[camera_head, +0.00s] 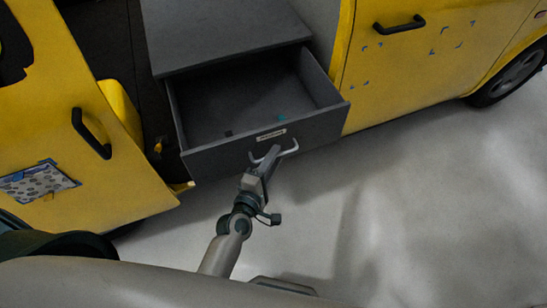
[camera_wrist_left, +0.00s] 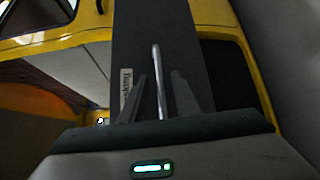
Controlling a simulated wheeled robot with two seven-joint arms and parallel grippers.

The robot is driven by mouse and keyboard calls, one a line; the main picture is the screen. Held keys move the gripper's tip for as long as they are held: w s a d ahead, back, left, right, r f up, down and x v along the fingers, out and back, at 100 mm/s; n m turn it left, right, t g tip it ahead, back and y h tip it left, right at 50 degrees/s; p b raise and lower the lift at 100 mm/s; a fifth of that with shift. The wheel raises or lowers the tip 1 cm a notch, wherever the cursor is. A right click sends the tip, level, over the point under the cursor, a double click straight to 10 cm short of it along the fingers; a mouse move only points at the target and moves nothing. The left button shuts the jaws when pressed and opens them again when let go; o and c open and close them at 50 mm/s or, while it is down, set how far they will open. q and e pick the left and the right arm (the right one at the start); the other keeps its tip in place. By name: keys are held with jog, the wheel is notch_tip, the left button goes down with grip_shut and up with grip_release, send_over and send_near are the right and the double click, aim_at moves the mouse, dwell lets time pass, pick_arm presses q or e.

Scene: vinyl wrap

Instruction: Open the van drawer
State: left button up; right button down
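The grey van drawer (camera_head: 262,140) is pulled well out of its dark cabinet in the yellow van's side opening. Its inside is visible, with a few small bits on the floor of it. A pale bar handle (camera_head: 288,150) is on the front, below a small label (camera_head: 271,135). My left gripper (camera_head: 269,159) is at the handle. In the left wrist view, the handle bar (camera_wrist_left: 159,80) lies between the two fingers of the left gripper (camera_wrist_left: 158,88), with gaps showing on both sides, so it looks open around the bar. My right gripper is in no view.
The yellow door (camera_head: 70,150) with a black handle stands left of the drawer. The van's side panel (camera_head: 420,60) and a wheel (camera_head: 512,75) are on the right. The pale floor (camera_head: 420,200) before the drawer is clear.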

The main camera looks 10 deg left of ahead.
pick_arm(q)
jog(key=shift+s, duration=0.1)
